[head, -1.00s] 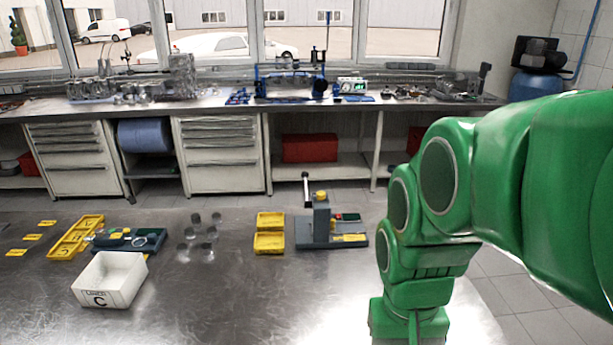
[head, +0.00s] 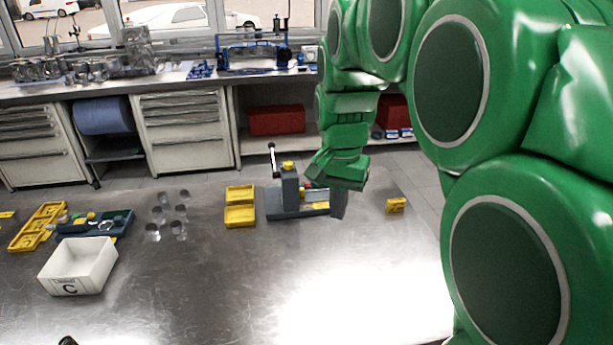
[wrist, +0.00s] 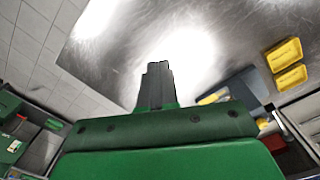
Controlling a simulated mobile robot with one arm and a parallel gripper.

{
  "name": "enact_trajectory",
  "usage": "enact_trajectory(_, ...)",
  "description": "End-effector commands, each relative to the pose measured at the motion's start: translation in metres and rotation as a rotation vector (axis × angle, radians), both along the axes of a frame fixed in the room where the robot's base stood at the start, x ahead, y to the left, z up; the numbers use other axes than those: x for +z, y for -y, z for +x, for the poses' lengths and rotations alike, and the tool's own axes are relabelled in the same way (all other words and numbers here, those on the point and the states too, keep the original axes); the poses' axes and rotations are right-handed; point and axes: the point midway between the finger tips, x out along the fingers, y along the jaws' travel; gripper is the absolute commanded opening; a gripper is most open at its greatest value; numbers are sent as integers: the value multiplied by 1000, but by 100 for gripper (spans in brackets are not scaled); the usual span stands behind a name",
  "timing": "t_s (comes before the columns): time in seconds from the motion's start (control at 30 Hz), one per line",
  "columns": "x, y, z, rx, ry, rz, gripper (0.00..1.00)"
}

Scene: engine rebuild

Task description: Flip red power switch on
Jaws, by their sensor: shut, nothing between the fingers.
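A grey-blue bench device (head: 290,200) with an upright column, a yellow top and a crank lever stands on the metal table in the head view. A small red spot shows on its right part, near my gripper. I cannot tell whether it is the red power switch or how a switch is set. My gripper (head: 339,206) points down at the device's right end and hides part of it; I cannot tell whether they touch. In the wrist view my gripper (wrist: 157,68) is shut and empty, and part of the device (wrist: 243,88) shows to its right.
Two yellow trays (head: 240,206) stand left of the device, with several metal cylinders (head: 178,212) beyond. A white bin marked C (head: 77,268) is at the left. A small yellow block (head: 396,205) lies to the right. The front middle of the table is clear.

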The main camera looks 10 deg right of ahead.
Motion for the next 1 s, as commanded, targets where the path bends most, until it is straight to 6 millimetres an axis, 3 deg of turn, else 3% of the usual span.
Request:
enact_trajectory(0.53, 6, 3, 111, -253, 54, -4, 0)
enact_trajectory(1.0, -1, 6, 201, -469, 100, 4, 0)
